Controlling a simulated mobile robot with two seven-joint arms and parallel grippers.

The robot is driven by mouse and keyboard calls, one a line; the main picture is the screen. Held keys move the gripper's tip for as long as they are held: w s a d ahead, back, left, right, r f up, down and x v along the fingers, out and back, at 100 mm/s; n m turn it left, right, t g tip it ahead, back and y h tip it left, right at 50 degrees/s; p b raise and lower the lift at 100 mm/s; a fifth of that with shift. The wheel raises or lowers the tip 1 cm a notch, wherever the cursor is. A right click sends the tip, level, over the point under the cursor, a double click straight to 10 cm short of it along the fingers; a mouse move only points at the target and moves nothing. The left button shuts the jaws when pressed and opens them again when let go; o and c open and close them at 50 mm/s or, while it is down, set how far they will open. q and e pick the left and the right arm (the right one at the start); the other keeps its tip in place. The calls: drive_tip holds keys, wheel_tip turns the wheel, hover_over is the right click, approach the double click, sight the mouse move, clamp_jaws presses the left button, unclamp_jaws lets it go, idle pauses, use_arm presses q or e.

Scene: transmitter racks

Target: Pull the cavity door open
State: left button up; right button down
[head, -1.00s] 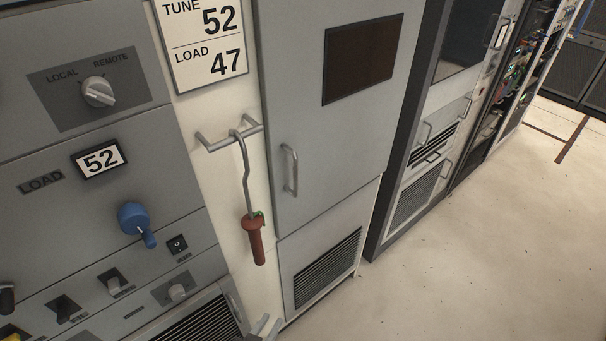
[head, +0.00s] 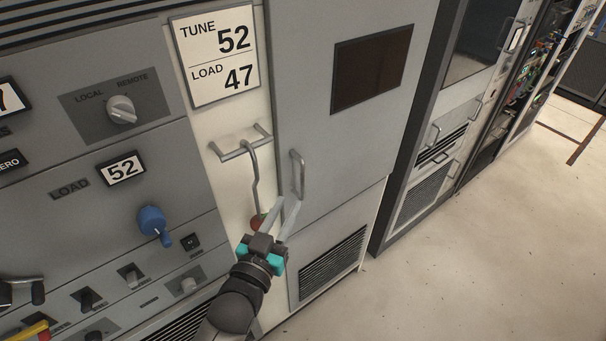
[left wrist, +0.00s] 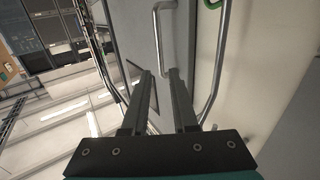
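The grey cavity door (head: 345,120) is shut, with a dark window (head: 371,69) in its upper part. Its upright bar handle (head: 300,172) is near the door's left edge; the handle also shows ahead of the fingers in the left wrist view (left wrist: 156,38). My right gripper is not in view.
A hooked rod (head: 254,180) hangs from a bar (head: 240,145) just left of the door; its red grip (head: 256,222) is partly hidden by my gripper. A control panel with a blue knob (head: 151,221) stands left. The floor (head: 480,240) at right is clear.

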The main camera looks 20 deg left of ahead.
sight(302, 178)
use_arm(q)
drive_tip(key=w, duration=1)
drive_tip(key=shift+d, duration=0.4)
clamp_jaws()
idle(1.0)
